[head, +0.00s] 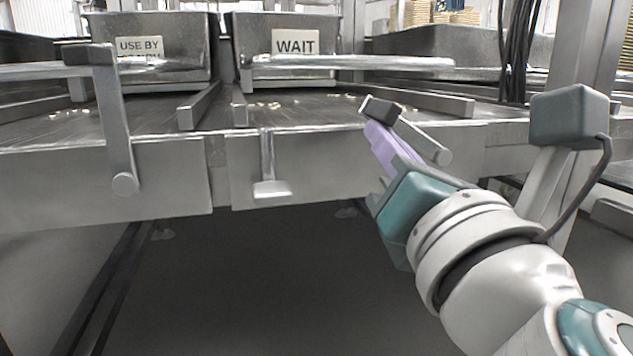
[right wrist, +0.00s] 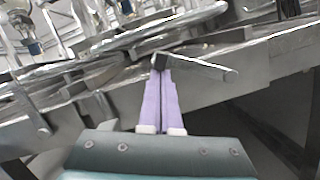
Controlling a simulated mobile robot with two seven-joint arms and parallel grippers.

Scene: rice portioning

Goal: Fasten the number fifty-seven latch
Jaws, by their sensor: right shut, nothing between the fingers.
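A metal latch lever (head: 415,138) sits at the front of the bench on the right, tilted up to the left from its round end to a dark tip. It also shows in the right wrist view (right wrist: 205,67). My right gripper (head: 374,126) is shut and empty. Its lavender fingertips (right wrist: 161,68) are at the dark tip; I cannot tell if they touch it. Another lever (head: 114,120) at the left stands nearly upright, its dark-capped top at a rail (head: 155,64). No number fifty-seven is legible on either lever. My left gripper is not in view.
Behind the rails stand two grey bins, one labelled "USE BY" (head: 185,65), its lower line hidden, and one labelled "WAIT" (head: 297,72). A small metal bracket (head: 270,188) hangs from the bench front (head: 165,180). A grey post (head: 560,165) with a box stands right of my arm.

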